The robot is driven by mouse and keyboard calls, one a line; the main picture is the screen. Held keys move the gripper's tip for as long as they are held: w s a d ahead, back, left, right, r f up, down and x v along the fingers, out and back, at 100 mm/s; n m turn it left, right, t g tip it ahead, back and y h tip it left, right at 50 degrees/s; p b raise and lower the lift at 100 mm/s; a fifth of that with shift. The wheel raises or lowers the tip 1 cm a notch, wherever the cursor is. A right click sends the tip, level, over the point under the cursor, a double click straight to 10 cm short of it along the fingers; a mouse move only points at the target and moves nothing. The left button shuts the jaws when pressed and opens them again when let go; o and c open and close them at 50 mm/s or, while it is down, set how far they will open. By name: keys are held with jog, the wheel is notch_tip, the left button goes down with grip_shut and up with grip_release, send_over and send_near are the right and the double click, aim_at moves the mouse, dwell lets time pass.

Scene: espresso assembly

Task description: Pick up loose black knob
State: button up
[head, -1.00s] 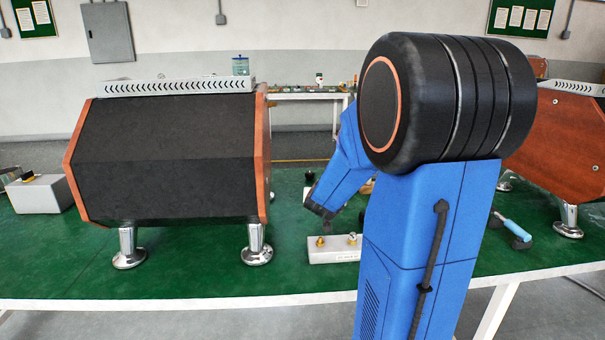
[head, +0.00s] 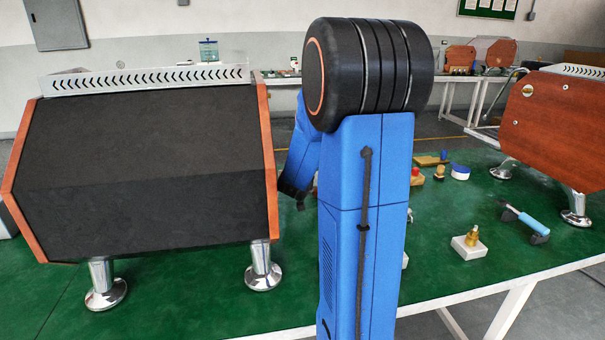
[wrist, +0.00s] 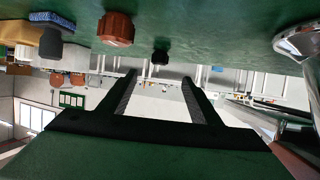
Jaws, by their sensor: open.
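In the wrist view, which is upside down, a small black knob (wrist: 160,57) stands on the green table top. My gripper (wrist: 159,77) is open and empty. Its two dark fingers point toward the knob, which appears between and beyond the fingertips, apart from them. A larger reddish-brown knob (wrist: 116,29) stands to the left of the black one. In the head view my blue arm hides the gripper, and I cannot make out the black knob there.
A black-sided espresso machine (head: 150,170) stands left, a wooden-sided one (head: 555,125) right. On the green table (head: 420,270) are a white block with a brass fitting (head: 465,247), a blue-handled tool (head: 525,220) and a blue-and-white jar (head: 460,172). A metal foot (wrist: 298,38) is at the wrist view's right.

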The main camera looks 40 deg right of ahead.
jog(key=x, duration=0.7)
jog(key=shift+w+f, duration=0.1)
jog(key=shift+f, duration=0.05)
jog(key=shift+r+x, duration=0.15)
jog(key=shift+x, duration=1.45)
jog(key=shift+r+x, duration=0.1)
jog(key=shift+x, duration=1.5)
jog(key=shift+d, duration=0.1)
jog(key=shift+c, duration=0.3)
jog(key=c, duration=1)
jog(key=shift+c, duration=0.2)
